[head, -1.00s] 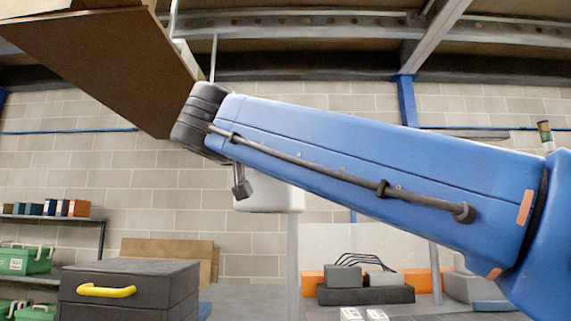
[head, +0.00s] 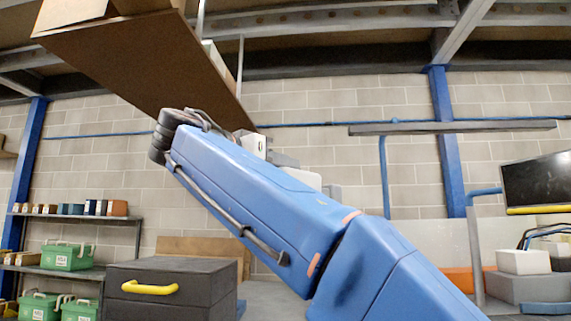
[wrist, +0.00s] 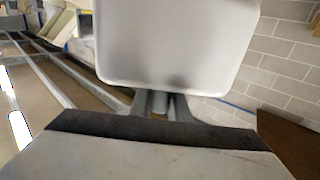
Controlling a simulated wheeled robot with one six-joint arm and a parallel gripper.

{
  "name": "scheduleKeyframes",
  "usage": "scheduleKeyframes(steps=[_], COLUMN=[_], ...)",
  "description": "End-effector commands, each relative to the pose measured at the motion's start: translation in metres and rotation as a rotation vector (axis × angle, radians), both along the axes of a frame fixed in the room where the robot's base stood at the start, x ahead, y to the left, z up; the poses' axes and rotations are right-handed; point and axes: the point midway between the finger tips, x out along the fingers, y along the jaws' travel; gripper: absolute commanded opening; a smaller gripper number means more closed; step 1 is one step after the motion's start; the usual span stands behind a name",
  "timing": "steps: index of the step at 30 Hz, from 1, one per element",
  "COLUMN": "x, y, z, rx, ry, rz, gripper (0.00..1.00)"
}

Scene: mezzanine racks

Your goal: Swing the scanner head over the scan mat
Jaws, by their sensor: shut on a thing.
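A pale, rounded block, which looks like the scanner head (wrist: 175,42), fills the top of the wrist view. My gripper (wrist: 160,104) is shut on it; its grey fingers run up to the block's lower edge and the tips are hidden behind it. In the head view my blue arm reaches up and left, and its gripper end is hidden behind the arm. Pale parts show just past the arm, and I cannot tell which belong to the scanner head. I cannot make out the scan mat in either view.
A large brown panel (head: 150,65) hangs overhead at the upper left, close to my arm in the picture. A dark drawer box (head: 125,285) with a yellow handle stands below. Green cases (head: 68,256) sit on shelving at left. A monitor (head: 537,182) stands at right.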

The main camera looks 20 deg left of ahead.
Motion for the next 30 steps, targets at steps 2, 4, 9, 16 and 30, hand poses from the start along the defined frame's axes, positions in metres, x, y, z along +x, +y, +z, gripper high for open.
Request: scheduleKeyframes(steps=[2,4,9,16,30], x=[0.0012,0.0013,0.0013,0.0014,-0.0069], y=[0.001,0.001,0.0009,0.0009,0.0054], z=[-0.0023,-0.0022,-0.0021,-0.002,-0.0005], rx=[0.0,-0.001,-0.001,-0.001,-0.001], ry=[0.004,0.004,0.004,0.004,0.0], rz=[-0.008,-0.011,-0.012,-0.012,-0.007], gripper=[0.0,0.0,0.0,0.28,0.34])
